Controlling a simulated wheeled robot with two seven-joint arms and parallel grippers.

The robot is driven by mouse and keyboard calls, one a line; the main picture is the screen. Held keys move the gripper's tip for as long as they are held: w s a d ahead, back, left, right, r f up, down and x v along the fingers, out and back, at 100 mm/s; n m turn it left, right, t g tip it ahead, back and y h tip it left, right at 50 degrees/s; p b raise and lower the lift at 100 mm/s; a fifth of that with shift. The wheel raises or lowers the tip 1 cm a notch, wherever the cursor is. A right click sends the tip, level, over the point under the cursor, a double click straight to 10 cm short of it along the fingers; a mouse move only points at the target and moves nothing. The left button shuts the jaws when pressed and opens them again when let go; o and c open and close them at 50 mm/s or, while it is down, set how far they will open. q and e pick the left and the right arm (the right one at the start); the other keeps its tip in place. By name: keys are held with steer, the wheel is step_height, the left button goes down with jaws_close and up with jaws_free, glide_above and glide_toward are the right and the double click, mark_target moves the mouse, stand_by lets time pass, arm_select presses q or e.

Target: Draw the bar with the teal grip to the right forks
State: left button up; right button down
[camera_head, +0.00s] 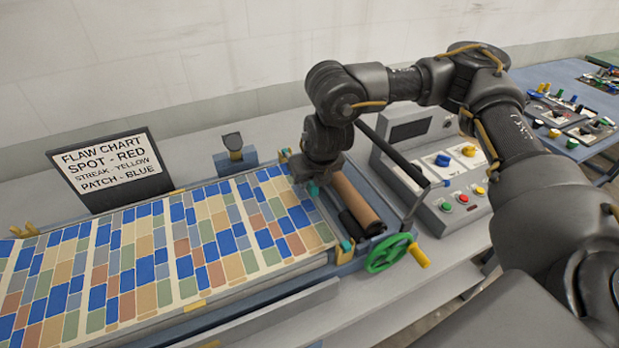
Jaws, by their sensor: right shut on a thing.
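My right gripper (317,176) reaches down at the right end of the patterned sheet (155,253), beside the brown roller (357,200). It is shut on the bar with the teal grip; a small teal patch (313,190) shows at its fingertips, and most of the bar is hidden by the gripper. Another teal piece (347,244) shows at the near side, by the yellow right fork (344,254). I cannot tell whether the bar rests in the right forks. Yellow left forks (25,231) stand at the far left. My left gripper is out of view.
A green handwheel (388,252) with a yellow handle is at the press's near right. A grey control box (445,180) with coloured buttons stands right of it. A flaw chart sign (108,168) stands behind the sheet. A blue table (568,85) holds several small parts.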

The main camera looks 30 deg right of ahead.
steer(key=shift+f+b, duration=0.3)
steer(key=shift+f, duration=0.15)
stand_by(0.4)
steer(key=c, duration=1.3)
jaws_free()
steer(key=shift+o, duration=0.2)
steer(key=b+v, duration=0.1)
steer(key=v, duration=1)
